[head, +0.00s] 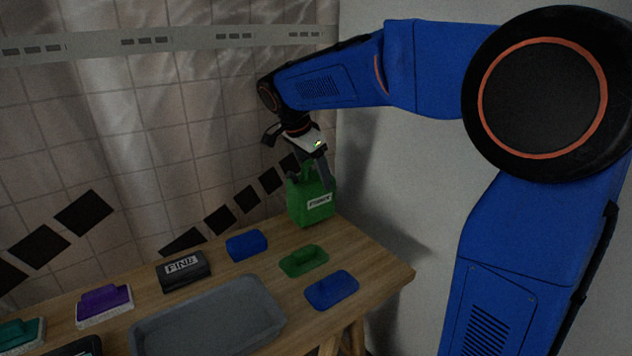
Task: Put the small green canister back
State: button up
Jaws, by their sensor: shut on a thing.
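The small green canister (310,203) is a boxy green container with a white label on its front. It is upright at the far right end of the wooden table (375,268), close to the back wall. My gripper (312,180) points down from above and is shut on the top of the canister, at its handle. The fingers partly hide the top. I cannot tell whether its base touches the table.
A green float (304,261), a blue float (332,289) and a blue block (246,246) lie nearby. A dark block labelled FINE (184,270), a purple-handled float (104,304) and a teal one (20,333) are leftward. A grey tray (160,337) takes the front middle.

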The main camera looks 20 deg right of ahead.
jog(key=shift+f, duration=1.2)
jog(key=o, duration=1.7)
jog(key=shift+f, duration=0.1)
jog(key=shift+c, duration=0.2)
jog(key=v, duration=1.2)
